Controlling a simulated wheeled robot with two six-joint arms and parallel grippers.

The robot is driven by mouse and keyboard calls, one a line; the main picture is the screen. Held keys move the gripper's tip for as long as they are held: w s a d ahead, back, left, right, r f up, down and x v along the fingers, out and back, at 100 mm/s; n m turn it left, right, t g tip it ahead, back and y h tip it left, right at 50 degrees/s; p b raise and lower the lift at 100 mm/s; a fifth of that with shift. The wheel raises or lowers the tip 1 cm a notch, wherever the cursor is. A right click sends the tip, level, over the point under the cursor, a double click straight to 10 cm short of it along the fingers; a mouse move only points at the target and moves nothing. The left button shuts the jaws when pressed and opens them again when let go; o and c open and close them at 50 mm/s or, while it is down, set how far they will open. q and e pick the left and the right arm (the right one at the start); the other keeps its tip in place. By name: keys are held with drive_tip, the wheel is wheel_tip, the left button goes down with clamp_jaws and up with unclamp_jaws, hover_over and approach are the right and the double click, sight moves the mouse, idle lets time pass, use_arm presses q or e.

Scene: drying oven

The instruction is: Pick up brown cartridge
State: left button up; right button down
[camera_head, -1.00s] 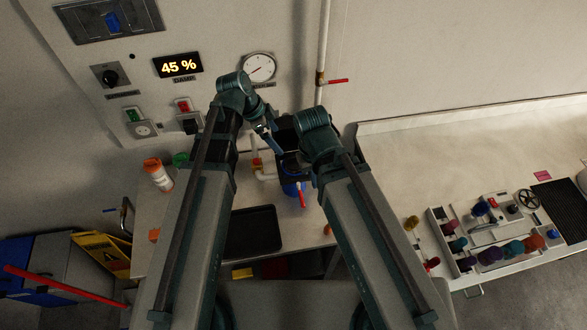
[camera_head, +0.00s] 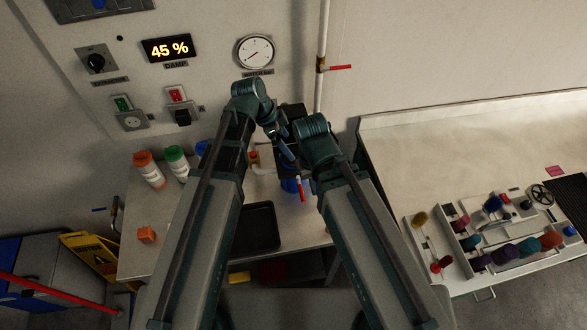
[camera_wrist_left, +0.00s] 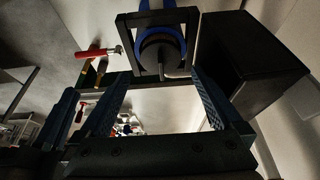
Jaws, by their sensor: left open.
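A rack (camera_head: 462,262) on the right-hand bench holds several small rounded coloured pieces. An orange-brown piece (camera_head: 550,240) is at its right end, and an olive-yellow piece (camera_head: 420,219) stands by its left side. I cannot tell which one is the brown cartridge. My left gripper (camera_head: 286,150) is at centre, far left of the rack, in front of the wall. In the left wrist view its fingers (camera_wrist_left: 158,90) are apart with nothing held. A black and blue round part (camera_wrist_left: 160,48) and a dark box (camera_wrist_left: 248,62) show beyond them. My right gripper is hidden behind its wrist.
The left table carries an orange-capped bottle (camera_head: 149,170), a green-capped bottle (camera_head: 176,163), an orange cube (camera_head: 146,235) and a black tray (camera_head: 262,226). A vertical pipe with a red valve handle (camera_head: 337,67) is on the wall. The right bench (camera_head: 440,150) is bare behind the rack.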

sight(293, 149)
use_arm(q)
drive_tip(key=b+x, duration=0.4)
drive_tip(key=x, duration=0.1)
drive_tip(key=shift+w+d, duration=0.1)
drive_tip(key=shift+w, duration=0.05)
drive_tip(key=shift+r, duration=0.1)
clamp_jaws()
